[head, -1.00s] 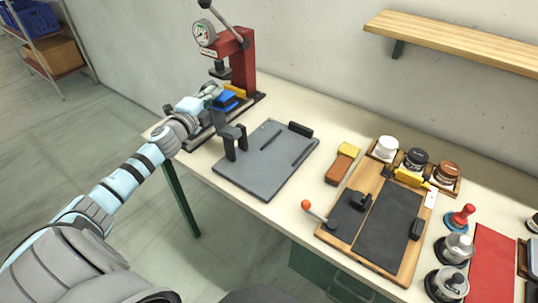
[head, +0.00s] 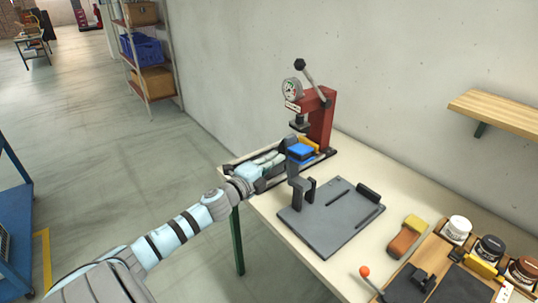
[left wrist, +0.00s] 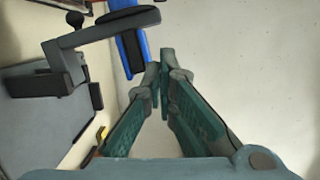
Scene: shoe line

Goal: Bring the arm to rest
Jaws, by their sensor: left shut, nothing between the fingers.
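My left arm reaches in from the lower left of the head view to the near left corner of the bench. My left gripper (head: 276,158) is just in front of the red press (head: 320,118); its fingertips are small and partly hidden there. In the left wrist view the green-grey fingers (left wrist: 161,78) meet at their tips, shut and empty. A blue block (head: 300,151) on the press base lies close beyond the gripper. It shows in the left wrist view as a blue strip (left wrist: 139,50). My right gripper is in neither view.
A grey plate (head: 325,225) with an upright dark bracket (head: 301,188) lies close right of the gripper. A brush (head: 406,238), jars (head: 457,229) and a wooden board (head: 440,256) stand farther right. Open floor (head: 130,150) lies left of the bench.

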